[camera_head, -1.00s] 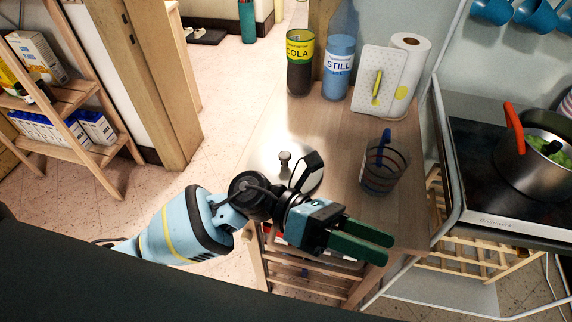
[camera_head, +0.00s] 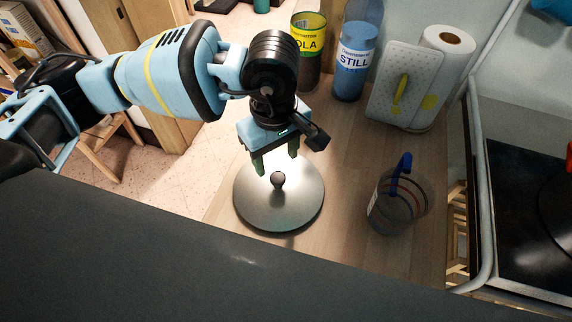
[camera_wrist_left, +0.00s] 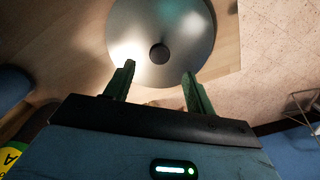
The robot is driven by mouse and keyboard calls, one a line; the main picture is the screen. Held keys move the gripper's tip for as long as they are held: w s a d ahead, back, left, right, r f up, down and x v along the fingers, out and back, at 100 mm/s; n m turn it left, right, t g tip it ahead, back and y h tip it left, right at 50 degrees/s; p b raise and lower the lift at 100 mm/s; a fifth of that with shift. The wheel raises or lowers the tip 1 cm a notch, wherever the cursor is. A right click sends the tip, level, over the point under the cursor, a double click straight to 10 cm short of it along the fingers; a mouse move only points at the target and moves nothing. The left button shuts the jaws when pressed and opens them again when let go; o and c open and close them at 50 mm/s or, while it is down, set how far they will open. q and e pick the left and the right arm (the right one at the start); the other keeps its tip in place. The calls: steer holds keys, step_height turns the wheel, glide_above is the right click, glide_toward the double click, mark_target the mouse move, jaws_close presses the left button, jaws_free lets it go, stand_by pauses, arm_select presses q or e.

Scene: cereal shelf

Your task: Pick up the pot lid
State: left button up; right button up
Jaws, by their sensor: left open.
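The pot lid (camera_head: 262,207) is a round, shiny grey metal disc with a small dark knob (camera_head: 278,180). It lies on the wooden counter near its left edge. My left gripper (camera_head: 275,164) hangs pointing down just above the lid, with its green fingers apart and nothing between them. In the left wrist view, the lid (camera_wrist_left: 185,25) is ahead of the open fingers (camera_wrist_left: 159,82), and its knob (camera_wrist_left: 159,54) lies roughly in line with the gap between them. I cannot see my right gripper.
A glass container with a blue handle (camera_head: 390,212) stands right of the lid. A cola bottle (camera_head: 310,60), a STILL water bottle (camera_head: 352,70), a white dotted board (camera_head: 385,92) and a paper roll (camera_head: 447,55) stand behind. The stove (camera_head: 525,220) is at right.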

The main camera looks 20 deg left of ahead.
mark_target(277, 176)
arm_select(q)
steer(key=shift+s+f, duration=0.2)
steer(key=shift+s, duration=0.2)
steer(key=shift+f, duration=0.8)
steer(key=shift+w+f, duration=0.1)
steer(key=shift+f, duration=0.4)
steer(key=shift+w+f+p, duration=0.15)
steer(key=shift+f, duration=1.05)
steer(key=shift+w+f+p, duration=0.15)
steer(key=shift+f, duration=1)
arm_select(e)
steer(key=shift+s, duration=1.05)
arm_select(q)
steer(key=shift+c, duration=0.2)
arm_select(e)
steer(key=shift+f, duration=0.1)
arm_select(q)
steer(key=c, duration=1.1)
arm_select(e)
steer(key=shift+s, duration=0.1)
arm_select(q)
steer(key=shift+r, duration=0.1)
